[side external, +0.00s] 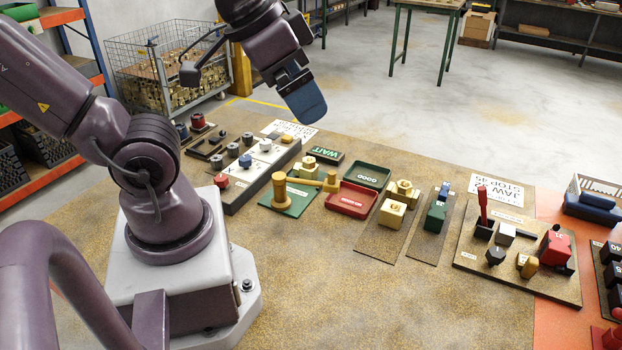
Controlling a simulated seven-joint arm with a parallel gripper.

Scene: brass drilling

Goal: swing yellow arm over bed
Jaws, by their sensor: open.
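The yellow arm (308,184) reaches right from a thick yellow post (279,190) on a dark green base plate (296,207). Its right end is a short upright yellow piece (331,182) near the red tray. A small yellow block (308,167) with a dark mark on top sits just behind the arm. I cannot tell which part is the bed. My gripper (306,103) is open and empty, high above the back of the table, behind and well clear of the yellow arm. Only one broad blue finger pad shows clearly.
A red tray (345,205) and a green tray marked GOOD (371,177) stand right of the yellow arm. A pale board (240,185) with several knobs lies left. Brass blocks (391,212), a green vise-like piece (436,215) and a fixture board (500,262) stand further right. The front table is clear.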

